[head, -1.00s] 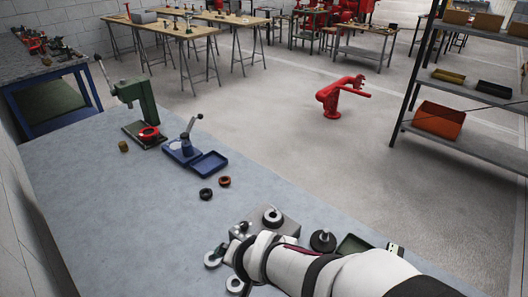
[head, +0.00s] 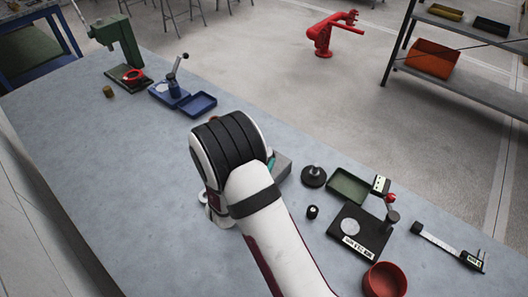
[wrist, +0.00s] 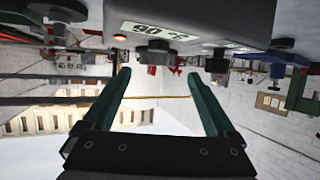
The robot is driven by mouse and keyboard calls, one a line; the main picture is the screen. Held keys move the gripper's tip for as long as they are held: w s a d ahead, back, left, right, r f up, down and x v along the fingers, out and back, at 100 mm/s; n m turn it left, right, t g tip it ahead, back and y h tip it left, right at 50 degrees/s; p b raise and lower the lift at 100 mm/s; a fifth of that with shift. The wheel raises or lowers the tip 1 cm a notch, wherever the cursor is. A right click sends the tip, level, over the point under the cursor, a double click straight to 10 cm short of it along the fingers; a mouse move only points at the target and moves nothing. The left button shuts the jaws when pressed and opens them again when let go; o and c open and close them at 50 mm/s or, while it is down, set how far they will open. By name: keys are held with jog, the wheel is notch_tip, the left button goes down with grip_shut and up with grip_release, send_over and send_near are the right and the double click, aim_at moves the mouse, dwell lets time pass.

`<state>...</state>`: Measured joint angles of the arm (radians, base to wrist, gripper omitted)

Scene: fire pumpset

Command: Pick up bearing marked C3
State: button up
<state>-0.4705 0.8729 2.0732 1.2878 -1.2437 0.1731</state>
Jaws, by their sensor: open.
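I cannot read a C3 mark on any bearing. In the head view a pale ring-shaped part (head: 204,197) shows beside my arm, partly covered. My gripper (wrist: 159,73) is open in the wrist view, with two teal fingers apart and nothing clearly held between them. That view is upside down. A dark round part (wrist: 154,50) lies beyond the fingertips, by a box with a "90 °C" display (wrist: 160,30). Another dark round part (wrist: 218,62) is to its right. In the head view my arm hides most of the gripper and the grey box (head: 282,168).
On the bench (head: 100,170) are a green press (head: 122,40), a blue tray (head: 198,104), a black round part with a knob (head: 314,177), a small black cylinder (head: 312,212), a green tray (head: 349,186), a black plate device (head: 362,228), a red bowl (head: 385,280) and a caliper (head: 450,245).

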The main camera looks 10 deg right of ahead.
jog(key=x, duration=0.4)
jog(key=shift+w+d, duration=0.2)
jog(key=shift+d, duration=0.15)
grip_shut()
